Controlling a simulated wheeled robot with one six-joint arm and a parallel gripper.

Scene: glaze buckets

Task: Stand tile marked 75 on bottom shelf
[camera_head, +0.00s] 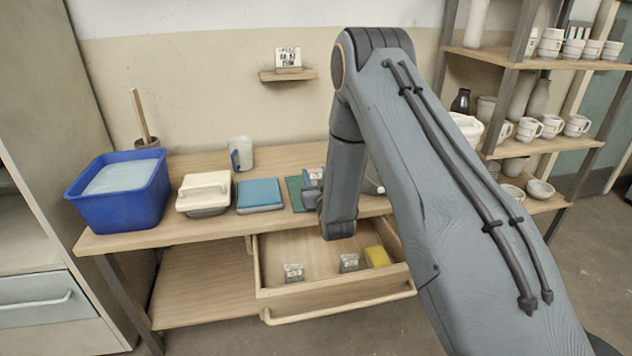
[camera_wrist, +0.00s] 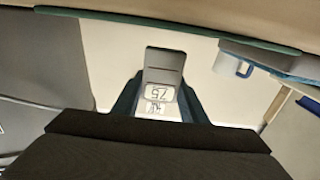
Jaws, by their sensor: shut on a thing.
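A tile marked 75 (camera_wrist: 158,93) is held between the two fingers of my gripper (camera_wrist: 163,84) in the wrist view. Its marking appears upside down there, with a second line of print below it. In the head view my gripper (camera_head: 312,186) shows only in part beside the arm, above the worktop near the green mat (camera_head: 295,194); the held tile is not clear there. The bottom shelf (camera_head: 200,285) is the wooden board under the worktop, left of the open drawer. Its visible part is bare.
The open drawer (camera_head: 338,306) juts out in front, holding two small tiles (camera_head: 293,272) and a yellow block (camera_head: 377,257). On the worktop stand a blue tub (camera_head: 120,200), a white-lidded box (camera_head: 204,192), a blue pad (camera_head: 259,195) and a mug (camera_head: 241,153). A wall ledge (camera_head: 288,75) holds a sign.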

